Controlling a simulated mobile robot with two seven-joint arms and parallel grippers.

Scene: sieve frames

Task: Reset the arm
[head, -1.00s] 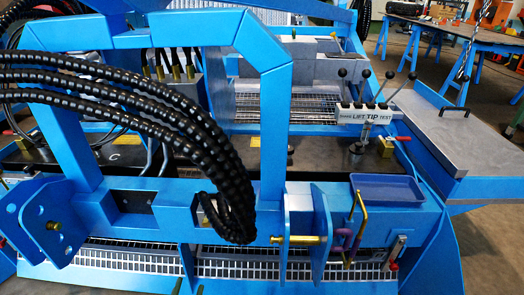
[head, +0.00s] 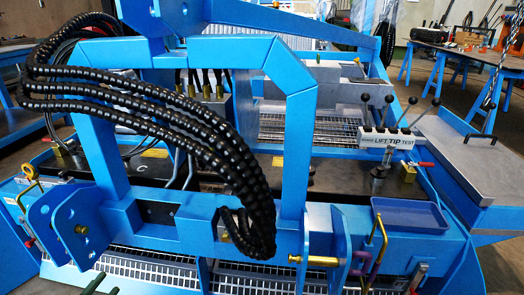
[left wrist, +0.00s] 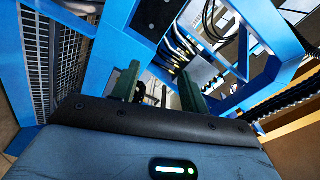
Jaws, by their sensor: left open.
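My left gripper (head: 102,287) shows only as two dark green fingertips at the bottom edge of the head view, in front of the machine's lower grating. In the left wrist view my left gripper (left wrist: 158,88) has its two green fingers apart, with nothing clearly held between them. The blue machine frame (left wrist: 115,35) and brass hose fittings lie beyond the fingers there. My right gripper is in neither view.
A blue frame (head: 300,150) with thick black hoses (head: 150,95) rises close in front. A lever panel (head: 390,138), a blue tray (head: 410,214) and a brass pin (head: 315,261) are to the right. A metal grating (head: 150,268) runs along the bottom.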

